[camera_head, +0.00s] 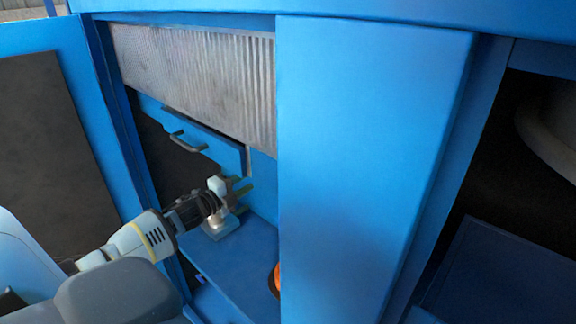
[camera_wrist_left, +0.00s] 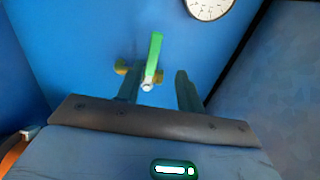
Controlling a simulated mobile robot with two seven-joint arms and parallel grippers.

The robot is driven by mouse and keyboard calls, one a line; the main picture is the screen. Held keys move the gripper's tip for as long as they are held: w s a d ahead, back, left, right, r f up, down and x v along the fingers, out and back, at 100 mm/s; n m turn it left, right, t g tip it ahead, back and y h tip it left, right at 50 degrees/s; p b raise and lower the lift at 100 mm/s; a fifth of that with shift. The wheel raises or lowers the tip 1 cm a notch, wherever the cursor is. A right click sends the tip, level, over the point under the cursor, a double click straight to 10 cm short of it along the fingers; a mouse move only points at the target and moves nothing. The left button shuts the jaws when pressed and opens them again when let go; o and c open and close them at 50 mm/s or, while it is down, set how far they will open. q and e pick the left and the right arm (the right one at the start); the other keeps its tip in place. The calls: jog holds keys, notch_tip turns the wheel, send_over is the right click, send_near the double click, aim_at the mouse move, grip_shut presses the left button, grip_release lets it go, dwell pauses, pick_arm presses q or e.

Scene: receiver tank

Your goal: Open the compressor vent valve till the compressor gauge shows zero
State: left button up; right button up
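The vent valve shows in the left wrist view with a green lever handle (camera_wrist_left: 154,55) on a small brass body (camera_wrist_left: 121,67) against a blue panel. The compressor gauge (camera_wrist_left: 207,8), round and white-faced, is cut off by the top edge; its reading is too small to tell. My left gripper (camera_wrist_left: 157,78) is open, its two fingers apart. The lever shows between them, closer to the left finger; I cannot tell whether they touch. In the head view my left gripper (camera_head: 232,188) is inside the blue cabinet. My right gripper is not in view.
A wide blue post (camera_head: 370,150) hides the cabinet's right part. A blue drawer-like panel with a dark handle (camera_head: 185,141) and a grey ribbed panel (camera_head: 195,80) are above my left gripper. An orange object (camera_head: 277,280) shows partly at the post's edge. A blue shelf (camera_head: 240,250) lies below.

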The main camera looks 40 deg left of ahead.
aim_at(265, 178)
pick_arm(q)
jog(key=w, duration=0.7)
jog(key=shift+w+d+f+b, duration=0.15)
jog(key=shift+w+d+b, duration=0.2)
jog(key=shift+b, duration=0.1)
jog(key=shift+a, duration=0.1)
jog(key=c, duration=0.7)
jog(key=shift+r, duration=0.2)
grip_shut()
